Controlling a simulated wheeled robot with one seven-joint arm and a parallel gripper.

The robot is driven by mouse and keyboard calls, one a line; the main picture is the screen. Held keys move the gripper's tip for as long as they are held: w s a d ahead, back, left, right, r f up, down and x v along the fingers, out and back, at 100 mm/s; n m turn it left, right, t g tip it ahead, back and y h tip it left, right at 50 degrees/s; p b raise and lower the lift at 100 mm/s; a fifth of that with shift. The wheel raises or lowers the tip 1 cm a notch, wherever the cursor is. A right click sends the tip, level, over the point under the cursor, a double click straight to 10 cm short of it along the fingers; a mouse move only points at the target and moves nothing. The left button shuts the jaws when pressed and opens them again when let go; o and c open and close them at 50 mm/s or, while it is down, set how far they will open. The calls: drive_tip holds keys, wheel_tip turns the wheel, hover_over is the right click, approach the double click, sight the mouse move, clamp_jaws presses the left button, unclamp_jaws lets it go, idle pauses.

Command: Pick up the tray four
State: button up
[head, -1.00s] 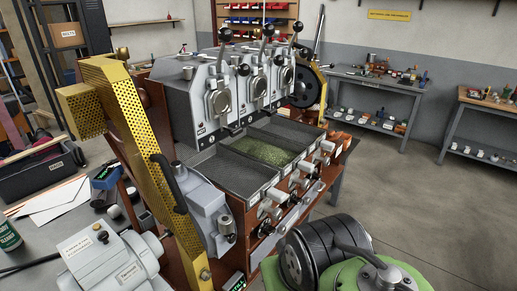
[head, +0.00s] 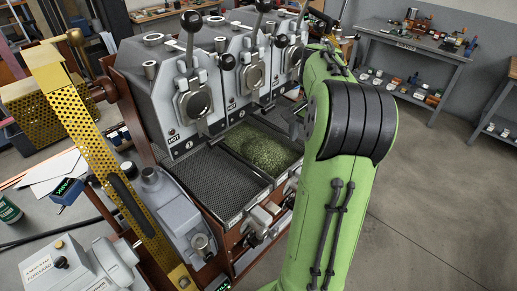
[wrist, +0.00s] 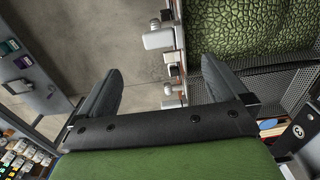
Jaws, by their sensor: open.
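I cannot read a number four on any tray. In the head view a bare mesh tray (head: 205,180) sits nearest, and a tray with green beans (head: 262,150) is beside it. The wrist view shows the bean tray (wrist: 245,28) at upper right and another dark mesh tray (wrist: 285,82) below it, apparently empty. My gripper (wrist: 162,68) is open with nothing between its fingers. Its right finger overlaps the near end of that mesh tray in the picture; I cannot tell if they touch. In the head view my arm hides that tray and most of the gripper.
Roaster heads with black-knobbed levers (head: 192,85) stand behind the trays. A plate marked 3 (wrist: 299,131) is at the wrist view's lower right. White handles (wrist: 159,39) line the front. A yellow perforated guard (head: 100,140) stands left. Floor (head: 430,190) at right is clear.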

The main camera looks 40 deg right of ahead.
drive_tip(key=f, duration=0.4)
drive_tip(key=f+b, duration=0.1)
drive_tip(key=f, duration=0.2)
drive_tip(key=shift+w+d, duration=0.2)
drive_tip(key=shift+d, duration=0.1)
drive_tip(key=f, duration=0.5)
drive_tip(key=shift+w+a+f+b, duration=0.15)
drive_tip(key=shift+a+f+b, duration=0.1)
drive_tip(key=shift+f+b, duration=0.15)
drive_tip(key=shift+a+r, duration=0.1)
drive_tip(key=shift+c, duration=0.5)
drive_tip(key=c, duration=1.2)
drive_tip(key=shift+o, duration=0.2)
drive_tip(key=shift+r, duration=0.15)
